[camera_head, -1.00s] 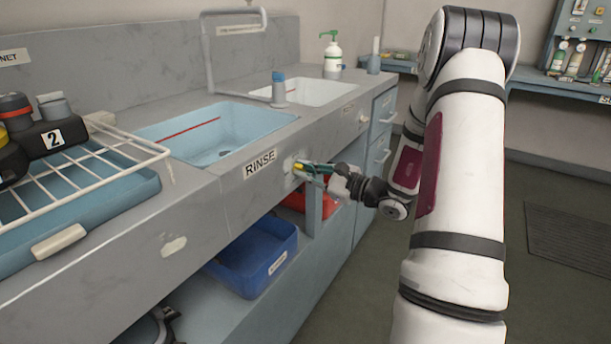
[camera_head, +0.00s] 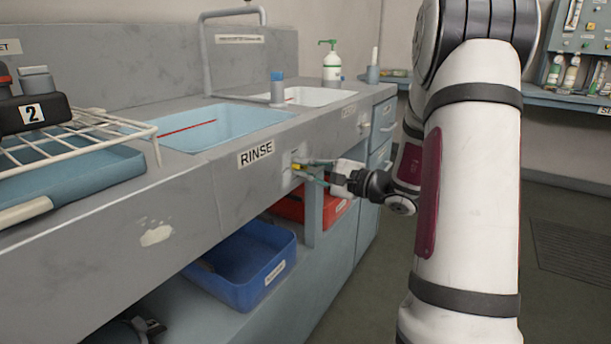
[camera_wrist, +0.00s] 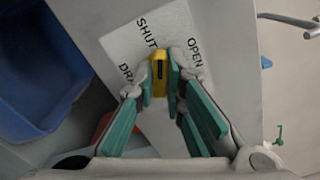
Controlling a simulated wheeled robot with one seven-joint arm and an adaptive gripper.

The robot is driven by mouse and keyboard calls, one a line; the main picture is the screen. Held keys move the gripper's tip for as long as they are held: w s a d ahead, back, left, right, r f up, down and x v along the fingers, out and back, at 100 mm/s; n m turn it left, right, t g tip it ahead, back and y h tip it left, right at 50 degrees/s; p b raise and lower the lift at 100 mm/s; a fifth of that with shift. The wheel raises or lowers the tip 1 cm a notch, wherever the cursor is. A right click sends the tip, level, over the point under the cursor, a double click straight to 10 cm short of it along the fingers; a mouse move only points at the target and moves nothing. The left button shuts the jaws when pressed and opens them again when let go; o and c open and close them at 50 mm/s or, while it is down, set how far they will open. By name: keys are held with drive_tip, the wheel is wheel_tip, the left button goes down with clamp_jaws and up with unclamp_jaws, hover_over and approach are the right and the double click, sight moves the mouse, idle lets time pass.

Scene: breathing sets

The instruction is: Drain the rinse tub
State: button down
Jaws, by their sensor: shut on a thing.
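The light blue rinse tub (camera_head: 225,122) is sunk in the grey counter, with a red line on its inner wall. Its water level is unclear. The RINSE label (camera_head: 257,153) is on the counter front below it. My gripper (camera_head: 305,170) is at the front panel, right of that label. In the wrist view my gripper (camera_wrist: 160,82) is shut on a yellow drain handle (camera_wrist: 159,72). The handle is in front of a pale plate (camera_wrist: 150,40) marked SHUT, OPEN and a partly hidden DRAIN. My fingers cover part of the plate, so I cannot tell the handle's exact setting.
A blue bin (camera_head: 245,265) and a red bin (camera_head: 290,207) sit on the shelf below the counter. A white wire rack (camera_head: 75,140) is at left. A blue-capped bottle (camera_head: 277,90) stands between the tub and a white basin (camera_head: 318,96). Floor at right is open.

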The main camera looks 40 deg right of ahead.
idle(0.4)
drive_tip(key=c, duration=1.7)
unclamp_jaws()
drive_tip(key=shift+o, duration=0.2)
drive_tip(key=v, duration=1.2)
